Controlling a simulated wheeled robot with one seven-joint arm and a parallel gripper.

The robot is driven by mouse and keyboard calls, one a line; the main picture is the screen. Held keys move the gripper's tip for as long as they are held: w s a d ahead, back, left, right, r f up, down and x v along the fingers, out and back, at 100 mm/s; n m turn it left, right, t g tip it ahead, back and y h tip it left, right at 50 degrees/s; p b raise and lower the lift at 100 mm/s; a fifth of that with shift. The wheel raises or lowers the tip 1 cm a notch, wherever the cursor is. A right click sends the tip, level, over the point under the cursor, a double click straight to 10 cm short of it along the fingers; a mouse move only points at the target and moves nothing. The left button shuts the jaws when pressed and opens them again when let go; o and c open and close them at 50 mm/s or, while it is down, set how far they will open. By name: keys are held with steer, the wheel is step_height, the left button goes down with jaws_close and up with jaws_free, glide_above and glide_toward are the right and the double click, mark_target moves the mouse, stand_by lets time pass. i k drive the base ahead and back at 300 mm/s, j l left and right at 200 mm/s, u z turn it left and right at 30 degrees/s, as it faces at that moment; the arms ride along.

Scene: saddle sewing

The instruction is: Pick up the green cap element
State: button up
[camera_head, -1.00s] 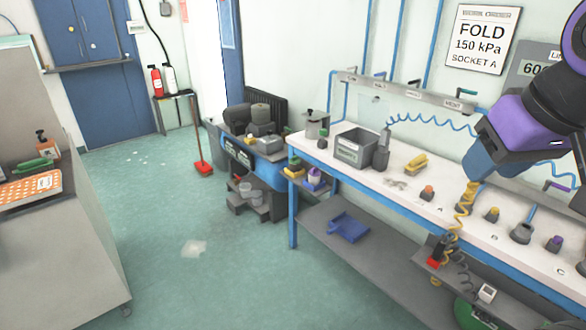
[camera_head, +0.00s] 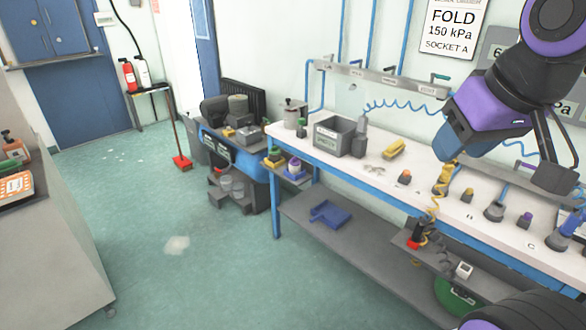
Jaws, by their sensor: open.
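A small dark piece with a greenish top (camera_head: 301,128) stands at the near left end of the white workbench (camera_head: 340,170). It is too small to tell surely whether it is the green cap element. My arm reaches in at the upper right, over the right half of the bench. The dark end piece at the right (camera_head: 558,180) appears to be my gripper, open and with nothing visible in it. It is far to the right of the greenish-topped piece. Its fingertips are not clear.
A grey bin (camera_head: 335,136), a yellow tool (camera_head: 394,149) and several small coloured parts stand on the bench. A yellow coiled hose (camera_head: 433,205) hangs over its front edge. A blue cart (camera_head: 262,160) adjoins the bench. Open green floor (camera_head: 150,210) lies left of it.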

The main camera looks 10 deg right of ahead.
mark_target(273, 153)
steer(key=i+j+z, duration=0.1)
steer(key=i+j, duration=0.25)
steer(key=i+j+z, duration=0.1)
steer(key=i+j, duration=0.2)
steer(key=i+j+z, duration=0.1)
steer(key=i+j, duration=0.25)
steer(key=i+j+z, duration=0.1)
steer(key=i+j, duration=0.2)
steer(key=j, duration=0.25)
steer(key=i+j+z, duration=0.1)
steer(key=i+j, duration=0.15)
steer(key=j, duration=0.15)
steer(key=i+j+z, duration=0.1)
steer(key=i+j, duration=0.2)
steer(key=j, duration=0.2)
steer(key=i+j+z, duration=0.1)
steer(key=i+j, duration=0.15)
steer(key=j, duration=0.2)
steer(key=i+j+z, duration=0.1)
steer(key=i+j, duration=0.15)
steer(key=j, duration=0.25)
